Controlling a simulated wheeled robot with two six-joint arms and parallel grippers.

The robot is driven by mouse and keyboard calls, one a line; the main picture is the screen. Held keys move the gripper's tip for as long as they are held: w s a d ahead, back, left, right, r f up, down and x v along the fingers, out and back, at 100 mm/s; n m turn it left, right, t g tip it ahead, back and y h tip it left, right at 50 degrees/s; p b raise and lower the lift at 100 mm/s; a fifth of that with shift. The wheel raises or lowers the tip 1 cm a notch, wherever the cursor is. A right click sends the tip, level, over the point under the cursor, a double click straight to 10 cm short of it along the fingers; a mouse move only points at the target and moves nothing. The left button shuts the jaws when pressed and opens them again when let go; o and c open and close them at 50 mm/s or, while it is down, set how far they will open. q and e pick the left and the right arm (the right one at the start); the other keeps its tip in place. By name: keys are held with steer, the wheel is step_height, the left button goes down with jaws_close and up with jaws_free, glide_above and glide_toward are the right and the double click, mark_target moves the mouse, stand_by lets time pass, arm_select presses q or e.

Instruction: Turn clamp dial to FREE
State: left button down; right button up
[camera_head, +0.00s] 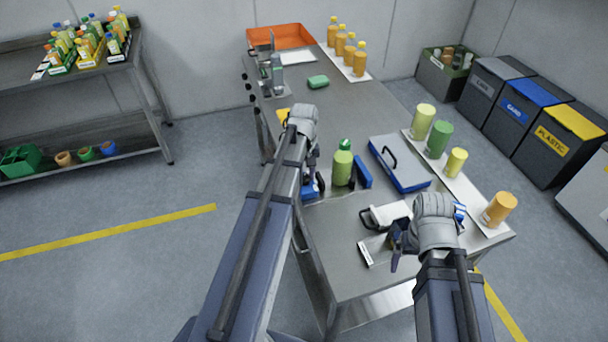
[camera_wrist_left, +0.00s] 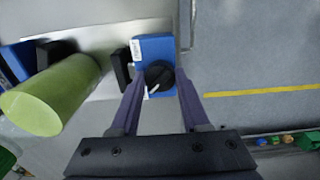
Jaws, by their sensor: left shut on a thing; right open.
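The clamp dial (camera_wrist_left: 158,76) is a round black knob with a white pointer mark, on a blue box (camera_wrist_left: 144,52) with a small white label. The pointer is aimed toward the lower left in the left wrist view; the label is too small to read. My left gripper (camera_wrist_left: 159,80) has one finger on each side of the dial and is shut on it. In the head view my left arm mostly hides the dial and gripper; part of the blue box (camera_head: 310,189) shows beside it. My right gripper (camera_head: 399,240) is open, low over the table's near right part.
A green bottle (camera_head: 342,167) stands close to the blue box and also shows in the left wrist view (camera_wrist_left: 45,98). A grey-blue case (camera_head: 400,163) and a white tray (camera_head: 463,185) with several coloured cylinders lie right of it.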

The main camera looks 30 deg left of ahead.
mark_target(304, 178)
stand_by(0.5)
arm_select(q)
steer(key=shift+c, duration=1.9)
jaws_free()
step_height(304, 178, up, 8)
steer(key=p, duration=0.8)
steer(key=shift+f, duration=0.1)
arm_select(e)
step_height(304, 178, up, 8)
arm_select(q)
steer(key=shift+f, duration=0.1)
arm_select(e)
steer(key=shift+f, duration=0.2)
arm_select(q)
step_height(304, 178, down, 8)
steer(key=b, duration=0.8)
arm_select(e)
step_height(304, 178, down, 8)
steer(key=shift+r, duration=0.15)
